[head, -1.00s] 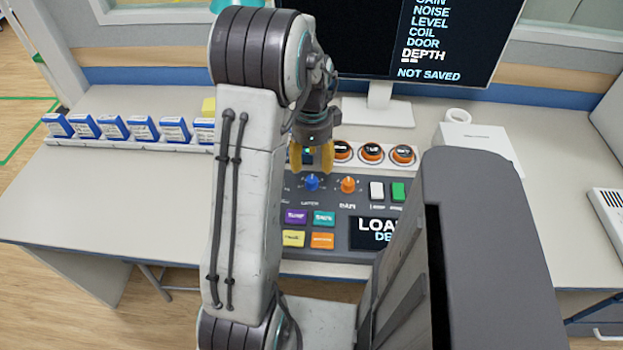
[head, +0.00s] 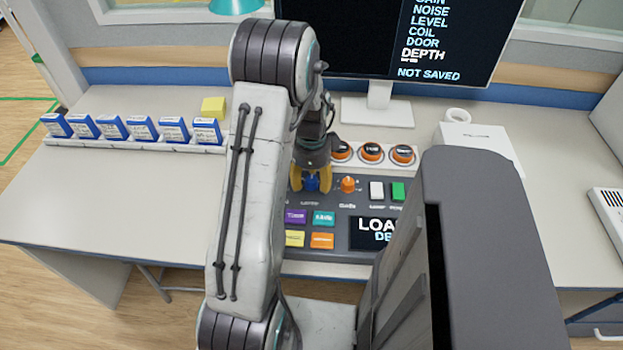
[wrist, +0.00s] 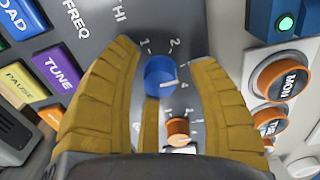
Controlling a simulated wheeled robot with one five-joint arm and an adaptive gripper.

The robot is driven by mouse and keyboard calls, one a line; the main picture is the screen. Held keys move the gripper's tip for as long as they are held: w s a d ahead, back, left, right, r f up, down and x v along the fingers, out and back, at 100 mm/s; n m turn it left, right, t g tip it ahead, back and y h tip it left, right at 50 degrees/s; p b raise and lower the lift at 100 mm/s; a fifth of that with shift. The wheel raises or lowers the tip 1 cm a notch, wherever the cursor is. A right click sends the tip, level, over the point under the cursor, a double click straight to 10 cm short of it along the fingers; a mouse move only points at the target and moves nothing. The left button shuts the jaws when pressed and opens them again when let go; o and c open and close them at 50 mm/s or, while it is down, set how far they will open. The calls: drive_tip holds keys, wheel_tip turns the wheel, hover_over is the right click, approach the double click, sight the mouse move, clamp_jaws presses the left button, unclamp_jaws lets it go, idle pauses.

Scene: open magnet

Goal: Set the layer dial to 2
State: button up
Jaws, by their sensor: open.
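The blue dial (head: 311,184) is on the grey control panel, and it also shows in the wrist view (wrist: 158,75). Printed marks stand around it; I can read 1, 2 and 4. Its white pointer line faces right in the wrist view, toward the 4 and away from the 2. My gripper (head: 311,178) is open, its yellow fingers (wrist: 157,58) on either side of the dial. I cannot tell whether either finger touches it.
An orange knob (head: 348,185) sits close beside the dial, also low in the wrist view (wrist: 178,128). Colored buttons (head: 296,216) and a display (head: 375,233) are nearer. Round orange-ringed buttons (head: 372,152) stand behind. The monitor (head: 440,45) reads DEPTH and NOT SAVED.

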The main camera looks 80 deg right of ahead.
drive_tip(key=shift+c, duration=0.5)
clamp_jaws()
drive_tip(key=shift+n, duration=0.3)
drive_tip(key=n+b, duration=0.1)
drive_tip(key=n, duration=0.3)
drive_tip(key=shift+f+b, duration=0.1)
drive_tip(key=shift+b, duration=0.25)
drive_tip(key=n+b, duration=0.1)
drive_tip(key=n, duration=0.4)
idle(0.5)
drive_tip(key=shift+o, duration=0.5)
unclamp_jaws()
